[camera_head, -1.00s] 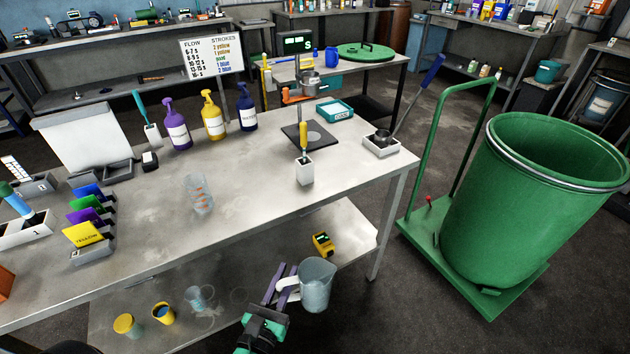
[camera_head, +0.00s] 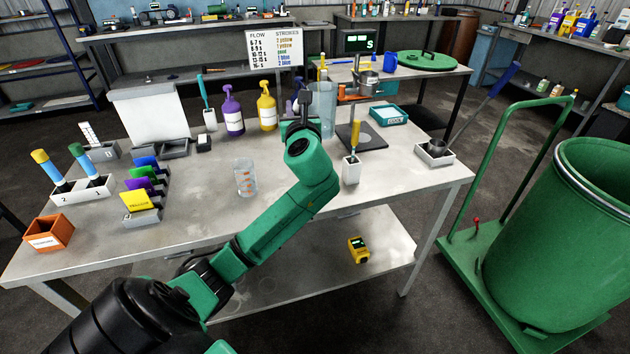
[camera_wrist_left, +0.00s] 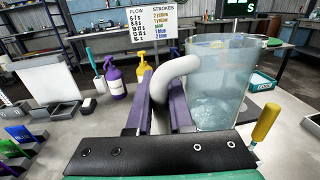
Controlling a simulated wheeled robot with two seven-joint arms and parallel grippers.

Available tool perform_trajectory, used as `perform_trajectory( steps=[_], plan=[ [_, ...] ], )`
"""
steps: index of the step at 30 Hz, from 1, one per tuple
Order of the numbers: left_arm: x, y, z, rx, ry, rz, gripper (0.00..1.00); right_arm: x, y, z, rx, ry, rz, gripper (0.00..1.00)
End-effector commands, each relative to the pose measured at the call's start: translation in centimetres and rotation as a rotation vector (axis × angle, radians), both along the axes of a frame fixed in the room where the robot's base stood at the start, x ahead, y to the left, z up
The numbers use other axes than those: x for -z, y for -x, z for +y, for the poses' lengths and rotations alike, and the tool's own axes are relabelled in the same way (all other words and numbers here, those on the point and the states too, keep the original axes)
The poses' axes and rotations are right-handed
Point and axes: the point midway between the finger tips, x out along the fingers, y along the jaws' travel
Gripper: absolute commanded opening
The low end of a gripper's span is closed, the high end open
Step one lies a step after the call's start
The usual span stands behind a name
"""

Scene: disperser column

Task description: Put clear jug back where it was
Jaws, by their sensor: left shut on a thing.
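The clear jug (camera_head: 323,105) is upright and see-through, raised above the worktable toward its back, in front of the orange-armed stand. It fills the right half of the left wrist view (camera_wrist_left: 218,85), with pale bluish liquid visible low inside. My left gripper (camera_head: 302,110) is shut on its handle. In the left wrist view the purple fingers (camera_wrist_left: 160,100) sit either side of the handle (camera_wrist_left: 172,75). Whether the jug's base touches anything is hard to tell. My right gripper is not in view.
A marked clear beaker (camera_head: 245,178) stands left of my arm. Spray bottles (camera_head: 232,112) stand behind. A dark plate (camera_head: 368,137), a white holder with a yellow-handled tool (camera_head: 351,170) and a teal tray (camera_head: 391,117) are to the right. The front tabletop is mostly clear.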

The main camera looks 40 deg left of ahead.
Motion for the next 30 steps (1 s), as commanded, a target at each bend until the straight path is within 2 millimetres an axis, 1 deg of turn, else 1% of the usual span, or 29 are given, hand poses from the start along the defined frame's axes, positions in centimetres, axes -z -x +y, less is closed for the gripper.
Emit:
perform_trajectory(
  steps=[1, 4, 6, 8, 11, 12, 17, 18, 21, 24, 26, 30],
  plan=[
    [-1.2, -0.2, 1.0, -0.013, -0.002, -0.007, 0.00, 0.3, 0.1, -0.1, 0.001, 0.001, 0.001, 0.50],
    [-2.8, -0.5, 2.2, -0.016, -0.001, -0.005, 0.00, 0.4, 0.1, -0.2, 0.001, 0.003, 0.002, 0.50],
    [-3.3, -0.6, 2.7, -0.013, -0.001, -0.003, 0.00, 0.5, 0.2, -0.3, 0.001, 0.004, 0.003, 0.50],
    [-2.9, -0.7, 2.8, -0.011, 0.000, 0.001, 0.00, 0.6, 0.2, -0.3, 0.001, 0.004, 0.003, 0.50],
    [-0.6, -0.7, 2.9, -0.010, 0.000, 0.006, 0.00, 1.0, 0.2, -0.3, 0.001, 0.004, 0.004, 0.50],
    [0.8, -0.7, 2.8, -0.010, 0.001, 0.006, 0.00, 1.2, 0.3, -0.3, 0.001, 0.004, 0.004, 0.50],
    [6.0, -0.7, 2.8, -0.009, -0.001, 0.007, 0.00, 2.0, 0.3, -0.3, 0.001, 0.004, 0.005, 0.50],
    [7.3, -0.7, 2.8, -0.011, -0.001, 0.006, 0.00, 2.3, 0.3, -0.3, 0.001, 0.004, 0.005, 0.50],
    [10.1, -0.7, 2.8, -0.010, -0.003, 0.004, 0.00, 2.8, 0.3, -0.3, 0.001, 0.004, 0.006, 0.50],
    [11.8, -0.7, 2.8, -0.009, -0.003, 0.002, 0.00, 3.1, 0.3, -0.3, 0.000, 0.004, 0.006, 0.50],
    [12.5, -0.7, 2.8, -0.009, -0.001, 0.000, 0.00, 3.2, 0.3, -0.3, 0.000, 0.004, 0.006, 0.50],
    [15.3, -0.7, 2.8, -0.009, -0.003, 0.003, 0.00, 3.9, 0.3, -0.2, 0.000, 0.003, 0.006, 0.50]
  ],
)
